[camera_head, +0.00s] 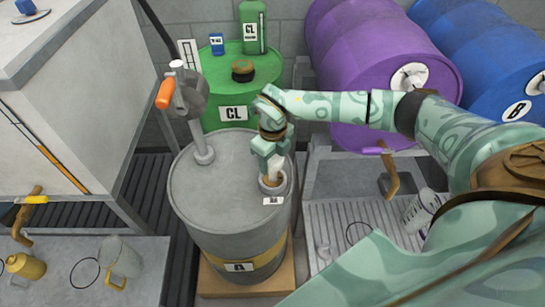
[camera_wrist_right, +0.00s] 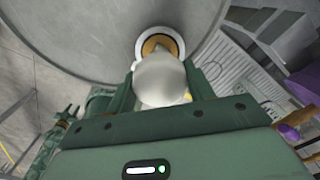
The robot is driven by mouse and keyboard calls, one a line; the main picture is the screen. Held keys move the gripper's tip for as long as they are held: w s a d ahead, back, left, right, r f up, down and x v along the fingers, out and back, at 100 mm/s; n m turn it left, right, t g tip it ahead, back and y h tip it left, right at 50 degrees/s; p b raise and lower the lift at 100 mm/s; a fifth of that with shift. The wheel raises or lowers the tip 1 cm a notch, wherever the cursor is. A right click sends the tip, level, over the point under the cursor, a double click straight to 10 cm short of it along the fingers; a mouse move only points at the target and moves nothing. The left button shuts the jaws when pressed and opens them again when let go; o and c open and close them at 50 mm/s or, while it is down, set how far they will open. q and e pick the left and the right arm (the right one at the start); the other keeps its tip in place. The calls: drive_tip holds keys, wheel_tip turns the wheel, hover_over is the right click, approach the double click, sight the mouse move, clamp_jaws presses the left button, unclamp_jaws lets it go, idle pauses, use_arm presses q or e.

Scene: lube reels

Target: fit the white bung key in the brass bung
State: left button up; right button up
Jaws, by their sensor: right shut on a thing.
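The grey drum (camera_head: 228,205) with an A label stands upright in the middle of the head view. The brass bung (camera_head: 271,181) is in its top, near the front right rim, inside a pale ring. In the wrist view the bung (camera_wrist_right: 158,41) shows just beyond the white bung key (camera_wrist_right: 162,78). My right gripper (camera_head: 271,170) points down over the bung and is shut on the key, whose rounded white body fills the space between the fingers (camera_wrist_right: 163,92). The key overlaps the bung's lower part; I cannot tell whether they touch.
A pump with an orange handle (camera_head: 165,93) rises from the drum's back left. A green drum (camera_head: 245,85) stands behind, with purple (camera_head: 370,55) and blue (camera_head: 490,60) drums lying at right. A grey tank (camera_head: 70,90) and jugs (camera_head: 120,260) are at left.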

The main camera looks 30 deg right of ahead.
drive_tip(key=shift+f, duration=0.45)
drive_tip(key=o, duration=1.1)
wheel_tip(320, 180, up, 16)
drive_tip(key=p, duration=0.3)
drive_tip(key=shift+r, duration=0.15)
